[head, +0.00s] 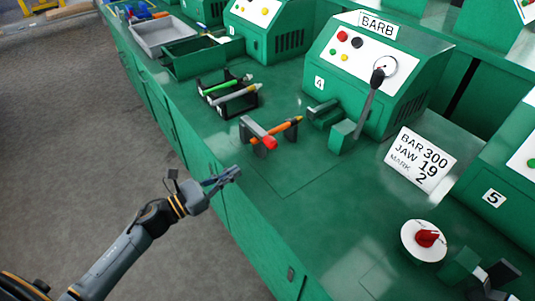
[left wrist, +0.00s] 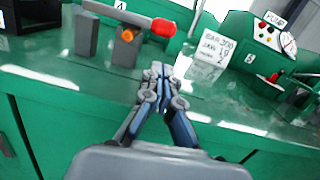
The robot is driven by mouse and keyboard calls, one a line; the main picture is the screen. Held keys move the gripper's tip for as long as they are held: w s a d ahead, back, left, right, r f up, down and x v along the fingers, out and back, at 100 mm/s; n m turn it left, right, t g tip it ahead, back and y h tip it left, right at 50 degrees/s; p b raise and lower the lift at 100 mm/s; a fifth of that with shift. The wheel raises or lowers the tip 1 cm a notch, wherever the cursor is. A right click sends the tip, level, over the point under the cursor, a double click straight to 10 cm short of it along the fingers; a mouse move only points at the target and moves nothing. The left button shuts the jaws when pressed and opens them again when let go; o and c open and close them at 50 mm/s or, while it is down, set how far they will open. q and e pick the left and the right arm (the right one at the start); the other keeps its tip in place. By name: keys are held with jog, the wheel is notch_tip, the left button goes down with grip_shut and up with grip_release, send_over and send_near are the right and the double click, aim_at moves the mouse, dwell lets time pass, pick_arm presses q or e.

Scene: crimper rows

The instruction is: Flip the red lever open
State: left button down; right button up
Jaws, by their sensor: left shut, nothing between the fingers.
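An orange rod crosses the same stand. In the left wrist view the lever (left wrist: 130,15) is at the top, its red knob on the right, above an orange round end. My left gripper (head: 236,173) is shut and empty, near the bench's front edge, below and left of the lever and apart from it. In the left wrist view its fingertips (left wrist: 160,69) point toward the bench. My right gripper is not seen.
Green machine 4 (head: 345,75) with a black-knobbed handle stands behind. A sign (head: 420,160) and a red dial on a white disc (head: 424,240) are to the right. A pen rack (head: 228,97) and trays are to the left. Bench surface in front is clear.

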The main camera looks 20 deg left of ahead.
aim_at(258, 131)
pick_arm(q)
jog(key=p+x, duration=0.2)
jog(key=x, duration=0.6)
jog(key=shift+w+d+r, duration=0.1)
jog(key=shift+w+d, duration=0.05)
jog(key=shift+w, duration=0.1)
jog(key=shift+w+d, duration=0.45)
jog(key=shift+w, duration=0.05)
jog(key=shift+p, duration=0.35)
